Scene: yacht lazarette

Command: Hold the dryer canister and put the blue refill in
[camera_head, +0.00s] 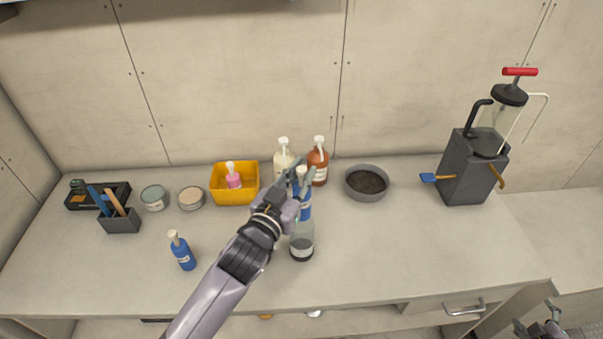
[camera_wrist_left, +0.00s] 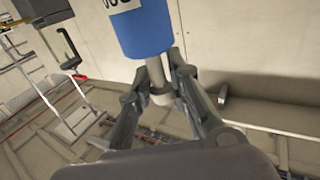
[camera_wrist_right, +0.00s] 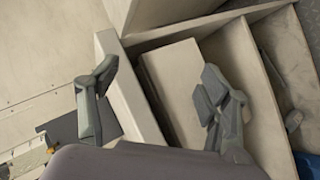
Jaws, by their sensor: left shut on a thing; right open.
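My left gripper (camera_head: 300,180) is shut on the pale neck of a blue bottle (camera_head: 305,207). The left wrist view also shows this blue bottle (camera_wrist_left: 145,30), with a white label, its neck between the fingers (camera_wrist_left: 160,90). A clear grey canister (camera_head: 302,238) with a dark base stands on the counter, directly below the blue bottle in the picture. I cannot tell whether the bottle touches it or is above or behind it. A second blue bottle (camera_head: 182,252) with a pale cap stands further left. My right gripper (camera_head: 540,328) is open and empty, low at the right, off the counter.
A cream bottle (camera_head: 283,165), a brown bottle (camera_head: 318,165) and a yellow bin (camera_head: 233,196) with a pink bottle stand behind. A grey bowl (camera_head: 367,182) and a dark pump unit (camera_head: 472,170) are to the right. The counter's front right is clear.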

